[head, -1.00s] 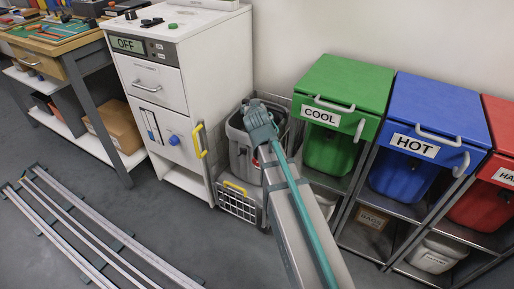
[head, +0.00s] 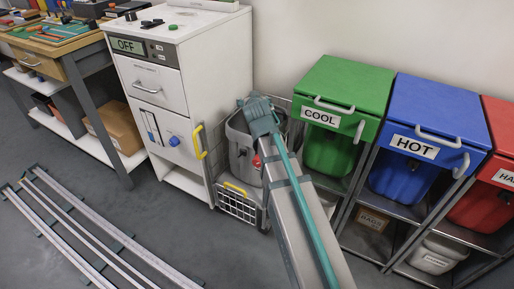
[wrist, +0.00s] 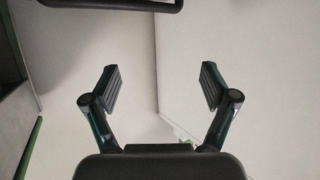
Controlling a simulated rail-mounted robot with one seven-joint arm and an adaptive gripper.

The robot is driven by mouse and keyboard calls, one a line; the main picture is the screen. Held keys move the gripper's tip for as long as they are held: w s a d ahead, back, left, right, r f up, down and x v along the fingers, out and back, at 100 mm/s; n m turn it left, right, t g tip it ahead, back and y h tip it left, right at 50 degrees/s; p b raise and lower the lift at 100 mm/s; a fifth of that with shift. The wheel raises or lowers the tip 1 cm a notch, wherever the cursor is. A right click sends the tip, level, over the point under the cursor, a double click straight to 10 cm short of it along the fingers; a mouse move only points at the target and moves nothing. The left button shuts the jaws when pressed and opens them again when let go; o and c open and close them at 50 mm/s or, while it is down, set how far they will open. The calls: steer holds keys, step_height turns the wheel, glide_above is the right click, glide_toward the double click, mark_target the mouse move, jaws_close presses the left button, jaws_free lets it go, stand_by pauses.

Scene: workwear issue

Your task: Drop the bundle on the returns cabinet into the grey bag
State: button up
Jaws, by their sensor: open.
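The grey bag appears to be the grey open container (head: 239,150) in the wheeled cart beside the white cabinet (head: 165,85). My arm crosses in front of it and hides its right part. A small red patch (head: 257,161) shows at the bag, next to my arm; I cannot tell what it is. I cannot make out a bundle in either view, nor tell which unit is the returns cabinet. My gripper (wrist: 160,86) is open and empty in the wrist view, with pale, plain surfaces beyond its fingers. The head view does not show its fingers clearly.
A green COOL bin (head: 341,95), a blue HOT bin (head: 428,115) and a red bin (head: 497,165) stand to the right on a rack. A cluttered workbench (head: 50,60) is at the left. Rails (head: 95,235) lie on the floor; floor around them is clear.

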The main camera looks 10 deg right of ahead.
step_height(320, 180, up, 6)
steer(key=shift+r, duration=0.15)
stand_by(0.6)
